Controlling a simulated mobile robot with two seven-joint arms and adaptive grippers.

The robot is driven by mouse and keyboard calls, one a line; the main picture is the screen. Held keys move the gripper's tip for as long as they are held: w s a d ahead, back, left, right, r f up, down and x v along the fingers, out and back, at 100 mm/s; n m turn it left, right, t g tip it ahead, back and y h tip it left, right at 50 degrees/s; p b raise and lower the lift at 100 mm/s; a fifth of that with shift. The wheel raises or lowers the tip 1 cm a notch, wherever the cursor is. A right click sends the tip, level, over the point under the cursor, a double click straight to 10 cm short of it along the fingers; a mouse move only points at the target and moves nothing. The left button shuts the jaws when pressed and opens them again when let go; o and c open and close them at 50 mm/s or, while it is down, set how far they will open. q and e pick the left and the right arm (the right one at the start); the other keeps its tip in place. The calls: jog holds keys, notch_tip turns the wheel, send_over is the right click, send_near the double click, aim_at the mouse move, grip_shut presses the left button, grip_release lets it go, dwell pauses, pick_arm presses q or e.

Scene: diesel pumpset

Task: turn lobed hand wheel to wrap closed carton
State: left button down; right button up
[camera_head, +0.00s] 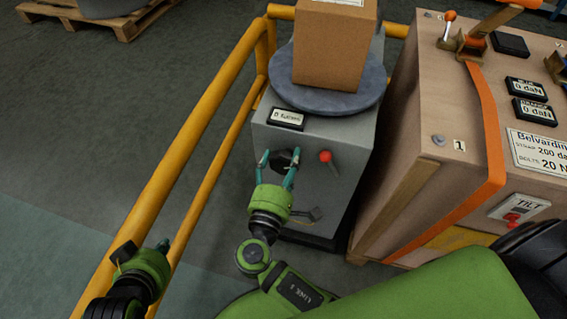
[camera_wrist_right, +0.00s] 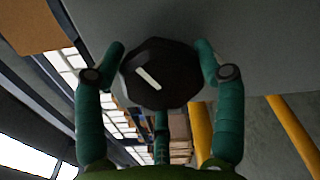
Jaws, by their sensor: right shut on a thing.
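The closed carton (camera_head: 330,45) is a plain brown box standing upright on a round grey turntable (camera_head: 285,85). The turntable tops a grey cabinet (camera_head: 340,185). The dark lobed hand wheel (camera_head: 283,157) is on the cabinet's front face. It fills the middle of the right wrist view (camera_wrist_right: 160,88), with a white mark slanting across it. My right gripper (camera_head: 279,164) has its teal fingers on either side of the wheel and is shut on it. My left gripper (camera_head: 162,246) is low at the left, away from the cabinet; its fingers are partly hidden behind its own body.
A lever with a red knob (camera_head: 325,156) sticks out just right of the wheel. A small display (camera_head: 287,118) sits above it. A yellow rail (camera_head: 195,125) runs along the left. A large brown crate (camera_head: 405,120) with an orange strap (camera_head: 487,110) stands close at right.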

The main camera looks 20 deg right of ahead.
jog(key=shift+d+r+m+h, duration=0.3)
jog(key=shift+d, duration=0.15)
jog(key=o, duration=1.1)
jog(key=shift+d, duration=0.1)
jog(key=shift+f, duration=0.15)
jog(key=shift+s+a, duration=0.2)
jog(key=shift+a, duration=0.1)
jog(key=v, duration=1.1)
jog(key=shift+s, duration=0.3)
jog(key=shift+o, duration=0.2)
